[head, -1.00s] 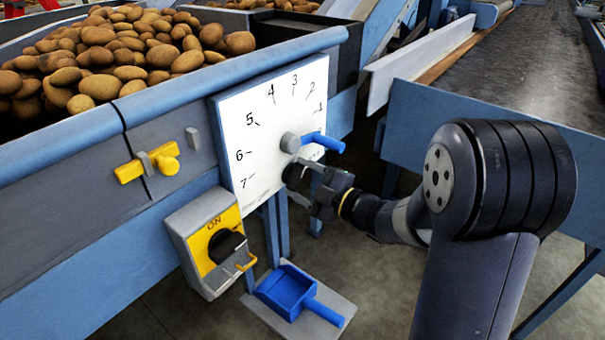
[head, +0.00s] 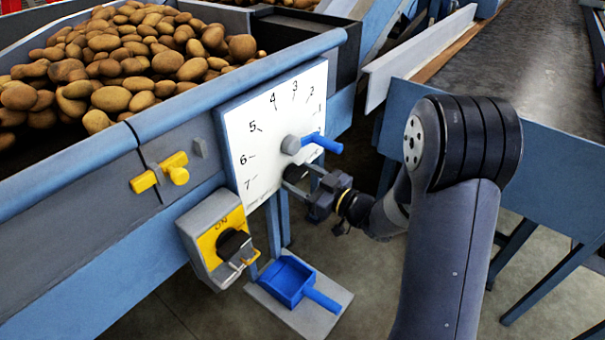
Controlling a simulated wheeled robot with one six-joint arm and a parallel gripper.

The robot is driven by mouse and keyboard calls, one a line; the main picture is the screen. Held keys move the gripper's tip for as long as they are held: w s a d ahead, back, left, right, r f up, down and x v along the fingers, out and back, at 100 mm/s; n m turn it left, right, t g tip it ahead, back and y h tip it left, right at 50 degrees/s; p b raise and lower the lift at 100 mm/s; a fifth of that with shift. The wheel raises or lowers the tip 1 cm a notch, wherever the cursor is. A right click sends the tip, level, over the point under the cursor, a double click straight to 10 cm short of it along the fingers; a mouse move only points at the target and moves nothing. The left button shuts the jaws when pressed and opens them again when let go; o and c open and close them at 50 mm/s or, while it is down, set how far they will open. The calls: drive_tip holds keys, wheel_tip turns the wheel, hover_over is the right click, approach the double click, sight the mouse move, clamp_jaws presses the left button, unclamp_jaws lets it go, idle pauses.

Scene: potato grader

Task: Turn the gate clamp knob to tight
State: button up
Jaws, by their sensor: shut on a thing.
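The gate clamp knob (head: 292,173) is a small dark knob low on the white numbered dial plate (head: 240,150), just below the grey hub. My gripper (head: 301,178) comes from the right, with its fingers closed on the knob. The fingers cover part of it, and I cannot read its turn or any marking. The blue lever (head: 324,143) on the grey hub (head: 291,145) points right, just above my gripper and apart from it as far as I can see.
A yellow switch box (head: 218,240) marked ON hangs at lower left. A yellow latch (head: 160,173) sits on the side panel. A blue dustpan (head: 289,281) lies below on a grey plate. Potatoes (head: 110,65) fill the hopper. A conveyor (head: 480,90) stands at right.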

drive_tip(key=shift+m, duration=0.7)
drive_tip(key=o, duration=1)
drive_tip(key=p+v, duration=0.1)
drive_tip(key=v, duration=1)
drive_tip(key=shift+a, duration=0.15)
drive_tip(key=x, duration=1)
drive_tip(key=shift+w+a+b, duration=0.3)
